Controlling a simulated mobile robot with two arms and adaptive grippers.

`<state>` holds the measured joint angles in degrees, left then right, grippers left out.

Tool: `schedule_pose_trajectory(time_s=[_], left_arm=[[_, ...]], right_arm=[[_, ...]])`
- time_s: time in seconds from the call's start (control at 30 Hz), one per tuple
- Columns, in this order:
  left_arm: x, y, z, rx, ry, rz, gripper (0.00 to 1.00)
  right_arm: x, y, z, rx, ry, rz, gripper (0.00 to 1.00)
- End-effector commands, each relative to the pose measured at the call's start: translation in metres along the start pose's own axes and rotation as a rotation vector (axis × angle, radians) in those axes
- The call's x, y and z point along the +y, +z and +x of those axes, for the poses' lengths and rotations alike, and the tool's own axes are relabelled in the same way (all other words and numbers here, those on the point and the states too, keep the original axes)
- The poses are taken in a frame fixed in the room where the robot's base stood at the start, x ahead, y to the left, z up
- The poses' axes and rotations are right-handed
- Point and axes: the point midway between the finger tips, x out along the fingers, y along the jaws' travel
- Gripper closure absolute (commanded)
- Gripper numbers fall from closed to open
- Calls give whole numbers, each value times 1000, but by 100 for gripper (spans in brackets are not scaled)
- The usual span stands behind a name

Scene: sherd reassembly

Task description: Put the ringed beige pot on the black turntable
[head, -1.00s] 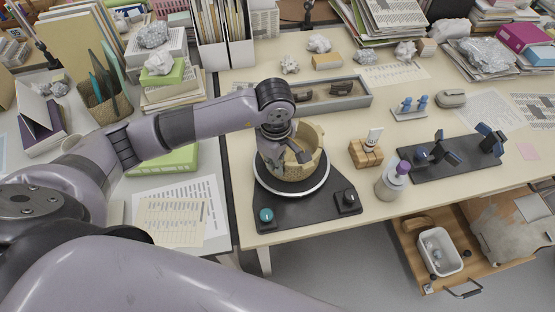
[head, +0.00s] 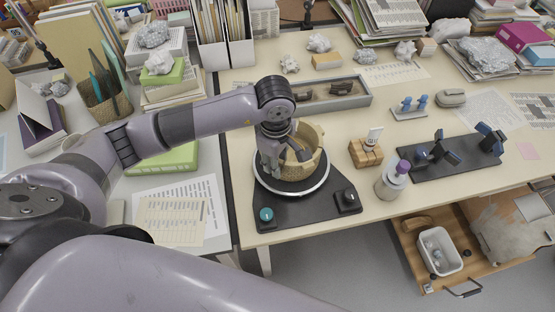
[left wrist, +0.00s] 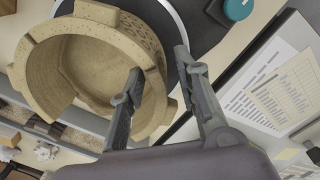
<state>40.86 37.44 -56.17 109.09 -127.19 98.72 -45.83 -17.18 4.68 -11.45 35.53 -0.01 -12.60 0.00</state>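The beige pot (head: 311,167) stands upright on the round, pale-rimmed disc of the black turntable (head: 322,207). Its rim is uneven, with raised and lower stretches. My left gripper (head: 271,165) is at the pot's left side in the head view and hides part of it. In the left wrist view the gripper (left wrist: 160,62) has its fingers apart, one over the inside of the pot (left wrist: 42,75) and one outside its wall. I see no clear contact between fingers and wall. My right gripper is out of view.
A teal knob (head: 266,215) and a black knob (head: 347,198) sit on the turntable's front corners. A wooden block (head: 366,154) and a purple-capped bottle (head: 392,182) stand to the right. A grey tray (head: 345,97) lies behind.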

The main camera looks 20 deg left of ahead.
Motion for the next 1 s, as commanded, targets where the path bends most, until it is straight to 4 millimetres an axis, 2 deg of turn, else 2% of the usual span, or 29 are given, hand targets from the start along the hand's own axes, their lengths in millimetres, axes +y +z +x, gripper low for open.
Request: schedule_pose_trajectory(time_s=[0.3,0.5,0.7,1.0], left_arm=[[2,0,-65,1,11,2,70],[1,0,-100,1,7,2,70],[0,0,-115,1,4,0,70],[0,0,-116,0,3,0,70]], right_arm=[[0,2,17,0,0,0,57],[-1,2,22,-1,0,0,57],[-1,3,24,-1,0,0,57],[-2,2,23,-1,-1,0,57]])
